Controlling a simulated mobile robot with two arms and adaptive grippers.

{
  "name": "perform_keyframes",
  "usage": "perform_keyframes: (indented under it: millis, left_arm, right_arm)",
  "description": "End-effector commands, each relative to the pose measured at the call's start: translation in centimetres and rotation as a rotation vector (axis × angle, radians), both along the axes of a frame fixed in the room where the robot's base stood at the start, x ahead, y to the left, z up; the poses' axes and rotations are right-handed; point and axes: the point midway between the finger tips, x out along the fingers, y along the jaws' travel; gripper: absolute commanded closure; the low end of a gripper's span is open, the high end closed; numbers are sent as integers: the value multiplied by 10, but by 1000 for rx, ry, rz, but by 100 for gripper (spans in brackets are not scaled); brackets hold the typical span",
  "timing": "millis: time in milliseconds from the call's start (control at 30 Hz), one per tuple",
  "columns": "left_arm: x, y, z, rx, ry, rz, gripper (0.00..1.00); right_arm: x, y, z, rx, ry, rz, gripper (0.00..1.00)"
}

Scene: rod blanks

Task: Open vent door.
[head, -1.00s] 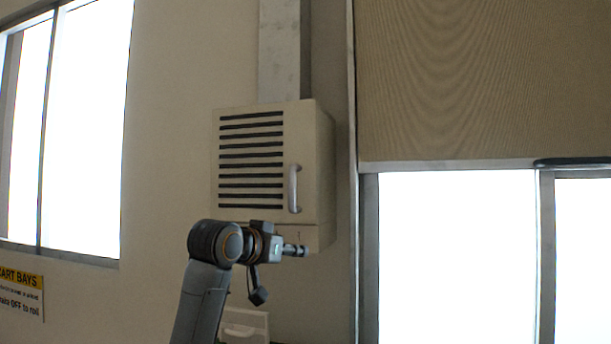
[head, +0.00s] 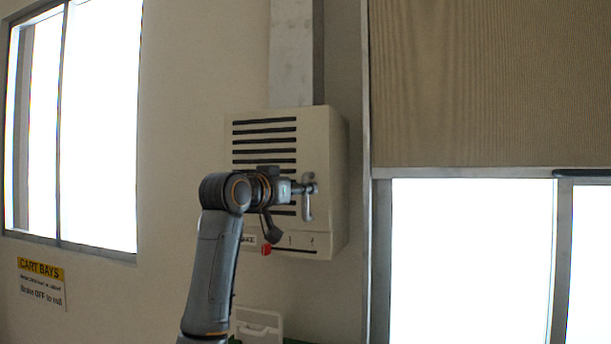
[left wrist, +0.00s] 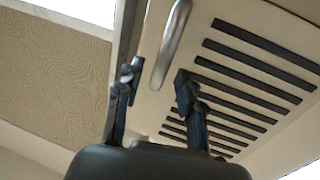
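The vent door (head: 258,150) is the slatted front of a beige box on the wall. It looks shut, with a grey vertical bar handle (head: 307,200) on its right side. My left gripper (head: 310,188) is in front of the door at the handle, its arm covering part of the lower slats. In the left wrist view, the left gripper (left wrist: 158,78) is open, with the handle (left wrist: 168,48) between its two fingers. No closed contact on the handle shows. The dark slats of the door (left wrist: 245,85) show to the right. My right gripper is not in view.
Below the door, the box has a lower strip with marks and a red knob (head: 266,249). A grey duct (head: 296,50) rises from the box. A window frame (head: 367,250) stands close on the right. A pale case (head: 258,325) sits below.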

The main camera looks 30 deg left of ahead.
Motion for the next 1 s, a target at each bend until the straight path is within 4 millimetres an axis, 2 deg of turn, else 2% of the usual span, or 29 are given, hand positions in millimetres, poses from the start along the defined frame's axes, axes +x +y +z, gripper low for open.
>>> perform_keyframes:
  millis: [33,200,567,700,767,1000]
  left_arm:
    - [8,-1,4,-2,3,-2,62]
    - [24,1,1,0,2,-1,62]
    - [29,1,-1,0,0,0,62]
    - [29,1,-1,0,0,-1,90]
    - [29,1,-1,0,0,-1,100]
    - [28,1,0,0,0,-1,100]
  right_arm:
    - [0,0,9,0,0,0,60]
    - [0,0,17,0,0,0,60]
    - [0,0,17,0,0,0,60]
    - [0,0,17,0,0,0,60]
    - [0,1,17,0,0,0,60]
    - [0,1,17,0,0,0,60]
